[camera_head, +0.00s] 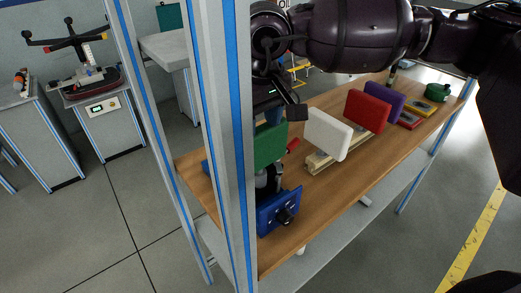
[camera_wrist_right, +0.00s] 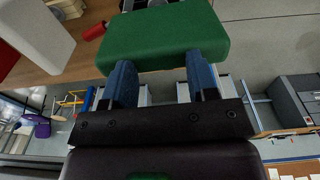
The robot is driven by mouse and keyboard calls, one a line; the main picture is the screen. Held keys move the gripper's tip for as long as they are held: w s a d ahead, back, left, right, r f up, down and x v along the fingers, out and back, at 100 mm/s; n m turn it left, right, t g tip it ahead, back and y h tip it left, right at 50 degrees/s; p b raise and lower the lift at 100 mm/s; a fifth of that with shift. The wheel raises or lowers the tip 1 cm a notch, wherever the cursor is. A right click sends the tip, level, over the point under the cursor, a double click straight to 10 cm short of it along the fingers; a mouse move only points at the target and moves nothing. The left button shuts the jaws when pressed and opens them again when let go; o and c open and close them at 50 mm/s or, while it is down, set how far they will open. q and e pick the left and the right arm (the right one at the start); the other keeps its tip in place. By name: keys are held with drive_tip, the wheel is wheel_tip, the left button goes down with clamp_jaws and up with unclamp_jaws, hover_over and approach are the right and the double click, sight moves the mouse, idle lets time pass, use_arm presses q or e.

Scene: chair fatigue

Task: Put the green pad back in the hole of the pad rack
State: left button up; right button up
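The green pad (camera_head: 270,143) is upright over the left end of the workbench, partly hidden by a grey post. My right gripper (camera_head: 280,112) is just above it in the head view. In the right wrist view the green pad (camera_wrist_right: 165,35) fills the top centre. The two blue fingers of the right gripper (camera_wrist_right: 162,78) stand apart and overlap its lower edge; whether they grip it is unclear. A pad rack (camera_head: 318,162) of light wood holds a white pad (camera_head: 328,134). A red pad (camera_head: 367,111) and a purple pad (camera_head: 383,100) stand farther along. My left gripper is not visible.
The wooden workbench (camera_head: 320,200) has bare space along its front. A blue box with a black knob (camera_head: 279,211) sits at its near left end. Yellow and red blocks (camera_head: 418,108) and a green item (camera_head: 437,92) lie at the far end. Posts frame the bench.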

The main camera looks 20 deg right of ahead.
sight(263, 133)
drive_tip(key=f, duration=0.3)
drive_tip(key=shift+s+f+g, duration=0.1)
drive_tip(key=shift+s+g, duration=0.2)
drive_tip(key=shift+s, duration=0.1)
clamp_jaws()
drive_tip(key=shift+d, duration=0.1)
drive_tip(key=shift+r, duration=0.25)
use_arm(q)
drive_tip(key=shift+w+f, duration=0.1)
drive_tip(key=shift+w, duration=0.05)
use_arm(e)
drive_tip(key=shift+r, duration=0.25)
drive_tip(key=shift+w+r, duration=0.1)
drive_tip(key=shift+w+r+p, duration=0.15)
drive_tip(key=shift+r+p, duration=0.3)
drive_tip(key=shift+r, duration=0.05)
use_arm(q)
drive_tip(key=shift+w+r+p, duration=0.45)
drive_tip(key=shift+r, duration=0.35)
use_arm(e)
drive_tip(key=shift+w+r, duration=0.25)
drive_tip(key=shift+r, duration=0.95)
drive_tip(key=shift+r, duration=0.15)
